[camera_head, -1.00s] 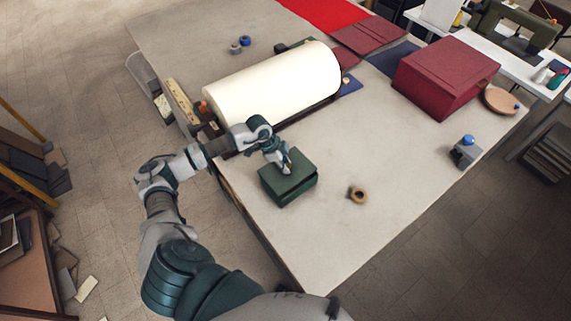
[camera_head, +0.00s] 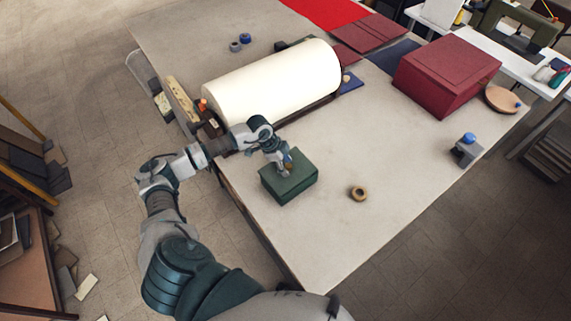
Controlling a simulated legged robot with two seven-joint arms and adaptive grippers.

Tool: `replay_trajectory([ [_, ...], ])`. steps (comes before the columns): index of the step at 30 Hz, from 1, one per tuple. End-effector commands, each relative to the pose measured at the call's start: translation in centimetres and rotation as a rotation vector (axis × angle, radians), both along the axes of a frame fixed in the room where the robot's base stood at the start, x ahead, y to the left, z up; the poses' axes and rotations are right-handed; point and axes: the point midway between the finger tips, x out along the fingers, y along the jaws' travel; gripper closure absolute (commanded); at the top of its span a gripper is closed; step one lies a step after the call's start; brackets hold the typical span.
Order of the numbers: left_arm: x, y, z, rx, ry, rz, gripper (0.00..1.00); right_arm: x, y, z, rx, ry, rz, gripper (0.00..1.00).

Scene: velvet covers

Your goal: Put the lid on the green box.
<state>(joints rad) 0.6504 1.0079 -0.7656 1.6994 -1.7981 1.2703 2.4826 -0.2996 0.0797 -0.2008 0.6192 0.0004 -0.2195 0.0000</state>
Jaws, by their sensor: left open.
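The green box (camera_head: 290,187) stands on the worktable near its left edge. Its green lid (camera_head: 298,174) lies on top and looks level and flush with the box walls. A small brass-coloured spot, perhaps a knob, shows at the fingertips. My left gripper (camera_head: 286,165) is open, pointing down right over the back part of the lid. The fingers hide part of the lid, and I cannot tell whether they touch it. My right gripper is not in view.
A cream roll (camera_head: 275,82) lies behind the box. A dark red box (camera_head: 445,78) and a blue-knobbed block (camera_head: 466,150) stand farther right. The worktable (camera_head: 350,245) is clear in front.

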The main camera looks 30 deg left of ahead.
Motion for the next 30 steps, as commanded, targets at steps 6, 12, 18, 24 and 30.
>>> replay_trajectory([
  [6,-0.3,0.9,2.3,0.002,-0.003,0.002,0.45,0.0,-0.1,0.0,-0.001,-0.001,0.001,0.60],
  [12,-1.2,2.5,6.4,0.002,-0.003,0.002,0.45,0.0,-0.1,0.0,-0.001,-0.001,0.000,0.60],
  [18,-1.8,3.6,9.7,-0.001,-0.003,0.001,0.45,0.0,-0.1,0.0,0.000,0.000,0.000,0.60],
  [24,-2.1,4.0,10.9,-0.001,0.000,0.000,0.45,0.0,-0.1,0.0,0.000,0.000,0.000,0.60],
  [30,-2.1,4.0,11.0,-0.001,0.000,0.000,0.45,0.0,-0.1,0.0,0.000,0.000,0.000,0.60],
])
